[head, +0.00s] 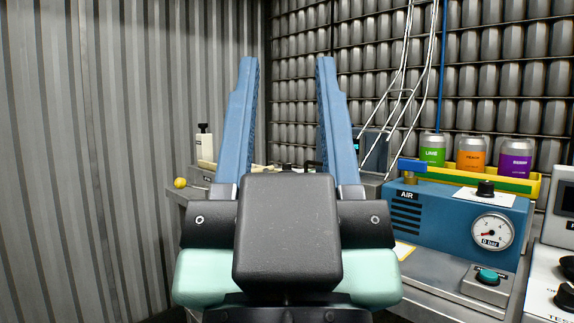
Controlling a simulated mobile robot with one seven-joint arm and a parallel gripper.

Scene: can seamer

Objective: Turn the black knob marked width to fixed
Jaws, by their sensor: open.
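My gripper (287,62) is open and empty, its two blue fingers wide apart and pointing up in the middle of the head view. No label reading "width" can be made out. Black knobs (568,267) sit on a white panel (540,292) at the right edge, cut off by the frame; part of a label there reads "TES". Another black knob (485,188) stands on top of the blue box marked AIR (440,220). I cannot tell whether any of these is the width knob. My gripper is left of them all and touches none.
The AIR box has a round gauge (492,231); a green button (488,276) sits in front of it. Three cans, lime (432,150), orange (471,156) and purple (515,160), stand in a yellow-blue rail behind. White hoses (405,90) hang at centre right. A corrugated wall (90,150) fills the left.

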